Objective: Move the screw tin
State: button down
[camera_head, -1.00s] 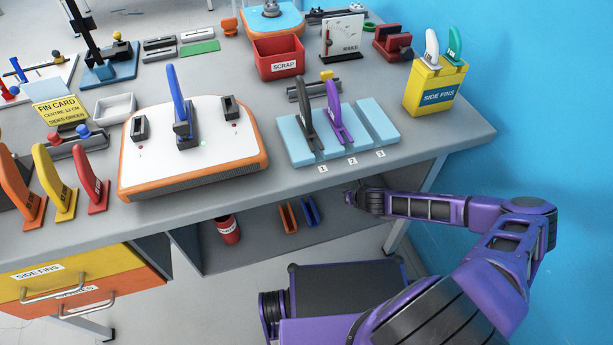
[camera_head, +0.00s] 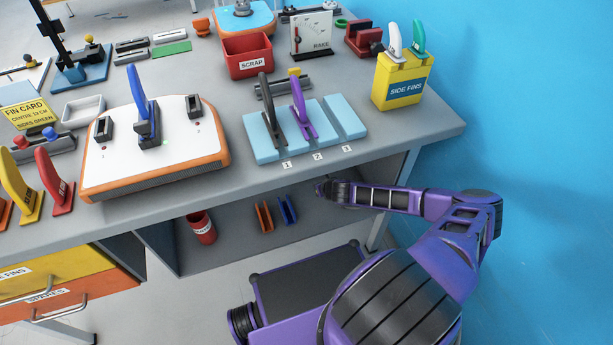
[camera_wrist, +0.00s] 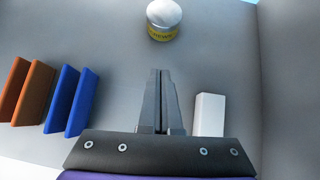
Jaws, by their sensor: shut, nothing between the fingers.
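A short round tin (camera_wrist: 163,20) with a pale lid and a yellow label stands on the grey shelf in the wrist view. In the head view my gripper (camera_head: 322,187) reaches under the tabletop at the right end of the shelf.
Orange (camera_wrist: 28,92) and blue (camera_wrist: 72,100) upright pieces stand left of my gripper on the shelf. A white block (camera_wrist: 209,114) stands close on its right, with a wall beyond. A red can (camera_head: 201,228) is farther left. The tabletop (camera_head: 300,185) overhangs the shelf.

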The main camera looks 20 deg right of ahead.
jog(key=b+x, duration=0.1)
jog(key=x, duration=0.4)
jog(key=shift+w+f, duration=0.2)
jog(key=shift+w, duration=0.1)
jog(key=shift+w+a+r, duration=0.1)
jog(key=shift+w, duration=1)
jog(key=shift+w+r+b, duration=0.1)
jog(key=shift+w+b, duration=0.2)
jog(key=shift+w, duration=0.35)
jog(key=shift+w, duration=0.1)
